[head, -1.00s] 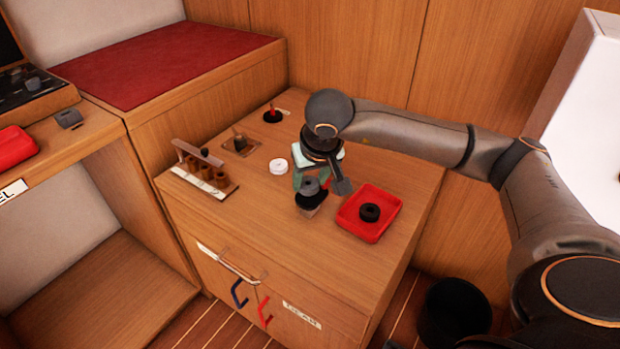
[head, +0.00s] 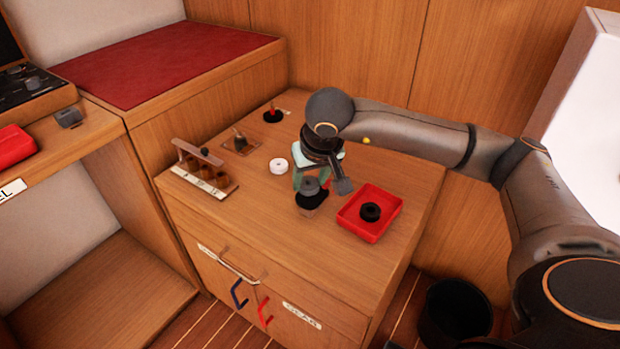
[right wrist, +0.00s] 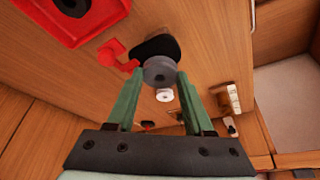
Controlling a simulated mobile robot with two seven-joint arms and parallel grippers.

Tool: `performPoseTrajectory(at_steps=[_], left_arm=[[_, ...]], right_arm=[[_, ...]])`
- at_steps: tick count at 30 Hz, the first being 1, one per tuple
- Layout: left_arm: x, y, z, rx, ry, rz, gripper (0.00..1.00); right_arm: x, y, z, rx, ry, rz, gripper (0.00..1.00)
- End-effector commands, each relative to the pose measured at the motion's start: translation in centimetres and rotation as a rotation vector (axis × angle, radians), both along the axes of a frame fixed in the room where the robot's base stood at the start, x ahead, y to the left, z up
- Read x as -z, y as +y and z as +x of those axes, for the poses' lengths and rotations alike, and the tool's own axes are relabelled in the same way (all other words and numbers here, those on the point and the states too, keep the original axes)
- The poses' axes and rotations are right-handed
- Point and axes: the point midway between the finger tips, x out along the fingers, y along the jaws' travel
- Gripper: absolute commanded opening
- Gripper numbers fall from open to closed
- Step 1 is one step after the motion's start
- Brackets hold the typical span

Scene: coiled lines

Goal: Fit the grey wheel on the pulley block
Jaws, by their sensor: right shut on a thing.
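The grey wheel (head: 311,185) is held between the green fingertips of my right gripper (head: 311,181). The right wrist view shows the grey wheel (right wrist: 160,73) between the two fingers of the right gripper (right wrist: 160,80). Just below it stands a dark block (head: 311,201), which seems to be the pulley block; it also shows behind the wheel in the right wrist view (right wrist: 156,45). The wheel overlaps the block in both views, and I cannot tell whether they touch. My left gripper does not show.
A red tray (head: 376,233) with a black wheel (head: 370,212) lies to the right. A white ring (head: 278,166) lies behind left. A wooden rack (head: 205,176) stands at the left edge. The front of the cabinet top is clear. A black bin (head: 457,312) stands on the floor.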

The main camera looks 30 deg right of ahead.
Motion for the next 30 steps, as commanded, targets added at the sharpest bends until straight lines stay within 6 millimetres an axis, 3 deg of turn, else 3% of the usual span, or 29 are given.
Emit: performPoseTrajectory(at_steps=[1, 7, 8, 16, 25, 30], left_arm=[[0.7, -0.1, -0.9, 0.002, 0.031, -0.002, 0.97], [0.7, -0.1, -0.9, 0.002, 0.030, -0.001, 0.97], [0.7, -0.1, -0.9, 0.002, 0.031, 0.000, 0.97], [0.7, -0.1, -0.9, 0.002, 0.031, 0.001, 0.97], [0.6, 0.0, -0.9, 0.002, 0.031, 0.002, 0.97], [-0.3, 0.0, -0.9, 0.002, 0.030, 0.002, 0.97]], right_arm=[[-0.2, 0.0, 0.0, 0.000, -0.001, 0.000, 0.00], [-0.2, 0.0, 0.0, 0.000, -0.001, 0.000, 0.00], [-0.2, 0.0, 0.0, 0.000, -0.001, 0.000, 0.54], [-0.2, 0.0, 0.0, 0.000, 0.000, 0.000, 0.85], [-0.3, 0.0, 0.0, 0.000, 0.000, 0.000, 0.87], [-1.5, 0.0, 0.0, 0.000, -0.001, 0.001, 0.87]])
